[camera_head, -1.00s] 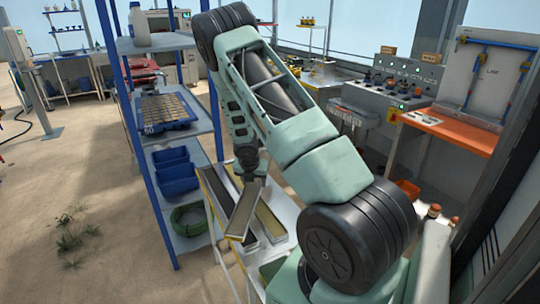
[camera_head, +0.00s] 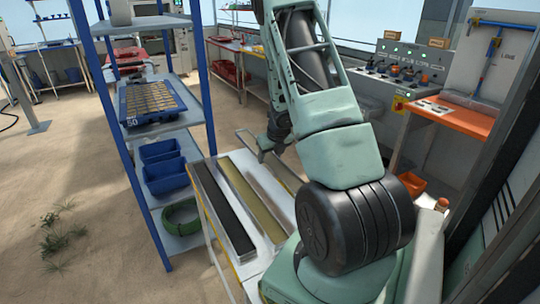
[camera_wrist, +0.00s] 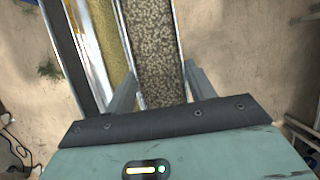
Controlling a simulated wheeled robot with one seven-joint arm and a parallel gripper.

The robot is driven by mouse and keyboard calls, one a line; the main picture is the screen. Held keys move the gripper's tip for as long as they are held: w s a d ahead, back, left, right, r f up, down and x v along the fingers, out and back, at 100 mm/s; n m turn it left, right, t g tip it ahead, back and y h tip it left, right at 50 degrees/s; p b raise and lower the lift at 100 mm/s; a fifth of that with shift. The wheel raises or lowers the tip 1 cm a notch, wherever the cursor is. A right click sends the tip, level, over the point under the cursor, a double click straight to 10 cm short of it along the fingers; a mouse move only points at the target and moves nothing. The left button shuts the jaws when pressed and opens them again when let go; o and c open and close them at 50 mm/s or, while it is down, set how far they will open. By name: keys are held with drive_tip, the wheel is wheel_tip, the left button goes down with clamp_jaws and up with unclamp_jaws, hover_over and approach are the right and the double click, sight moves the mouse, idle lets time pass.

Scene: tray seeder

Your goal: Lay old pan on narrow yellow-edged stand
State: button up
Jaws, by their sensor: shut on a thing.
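My gripper (camera_wrist: 160,90) is shut on a long, narrow pan with brown speckled contents (camera_wrist: 153,50), probably the old pan. Its fingers lie along the pan's two long sides in the wrist view. In the head view my gripper (camera_head: 267,147) is partly hidden by my arm, and part of the held pan's rim (camera_head: 243,138) shows beyond it. The narrow yellow-edged stand (camera_head: 208,207) is below and left of my arm. A dark-filled pan (camera_head: 222,203) and a yellowish-filled pan (camera_head: 252,197) lie side by side on it. The wrist view shows the held pan to the right of both.
A blue-posted shelf (camera_head: 180,237) stands close left of the stand, with a seed tray (camera_head: 150,103), blue bins (camera_head: 163,165) and a green hose coil (camera_head: 182,217). A control console (camera_head: 400,68) and orange-topped bench (camera_head: 450,115) are at the right. Open floor lies beyond the stand.

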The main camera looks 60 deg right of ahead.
sight(268, 184)
drive_tip(key=shift+f+b, duration=4.7)
drive_tip(key=shift+f, duration=0.4)
drive_tip(key=shift+f, duration=0.15)
drive_tip(key=o, duration=1.1)
drive_tip(key=shift+c, duration=0.2)
drive_tip(key=p+v, duration=0.6)
drive_tip(key=v, duration=1.1)
drive_tip(key=shift+s+r+p, duration=0.15)
drive_tip(key=shift+r+p, duration=0.05)
drive_tip(key=shift+p, duration=0.2)
